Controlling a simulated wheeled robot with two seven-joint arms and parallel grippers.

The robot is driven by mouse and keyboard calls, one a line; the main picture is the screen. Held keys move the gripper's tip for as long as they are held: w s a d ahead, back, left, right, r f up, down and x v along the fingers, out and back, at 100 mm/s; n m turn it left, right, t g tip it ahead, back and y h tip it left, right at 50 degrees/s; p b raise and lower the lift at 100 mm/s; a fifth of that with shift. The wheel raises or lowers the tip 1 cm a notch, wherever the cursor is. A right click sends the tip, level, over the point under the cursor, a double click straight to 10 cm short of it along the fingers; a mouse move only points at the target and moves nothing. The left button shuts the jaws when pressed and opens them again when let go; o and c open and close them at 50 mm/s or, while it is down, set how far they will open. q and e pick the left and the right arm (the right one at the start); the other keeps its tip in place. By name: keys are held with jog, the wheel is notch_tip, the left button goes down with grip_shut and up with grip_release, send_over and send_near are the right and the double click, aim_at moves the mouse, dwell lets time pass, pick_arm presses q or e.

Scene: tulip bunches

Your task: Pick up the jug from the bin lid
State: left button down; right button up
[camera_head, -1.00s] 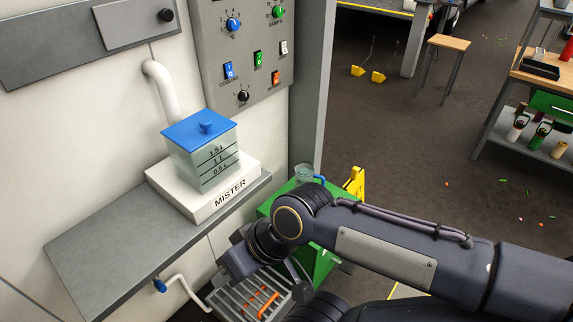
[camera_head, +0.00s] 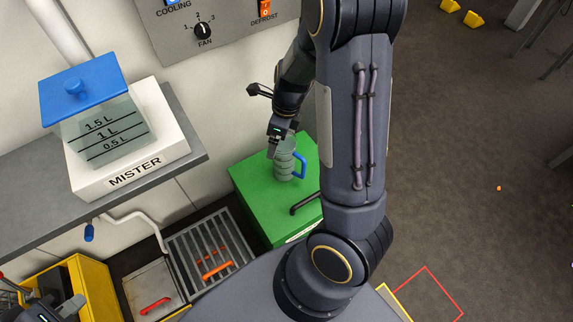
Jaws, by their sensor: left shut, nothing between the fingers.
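The jug (camera_head: 284,163) is a clear, ribbed, greyish vessel with a blue handle (camera_head: 301,166) on its right. It stands upright on the green bin lid (camera_head: 255,185).
The mister (camera_head: 140,160) with its blue-lidded tank (camera_head: 105,130) stands on a grey shelf (camera_head: 190,130) at the left. A slotted grate (camera_head: 205,240) and yellow crate (camera_head: 95,285) are below. My arm covers the bin's right side. Open floor lies at the right.

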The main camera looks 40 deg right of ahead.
jog(key=w+d+f+m+g+h, duration=0.1)
jog(key=d+f+m+h, duration=0.1)
jog(key=d+f+m, duration=0.3)
jog(key=b, duration=0.2)
send_over(287, 150)
jog(key=s+a, duration=0.3)
notch_tip(287, 150, down, 9)
jog(key=shift+s+d, duration=0.15)
jog(key=shift+d, duration=0.1)
jog(key=shift+r, duration=0.1)
grip_shut()
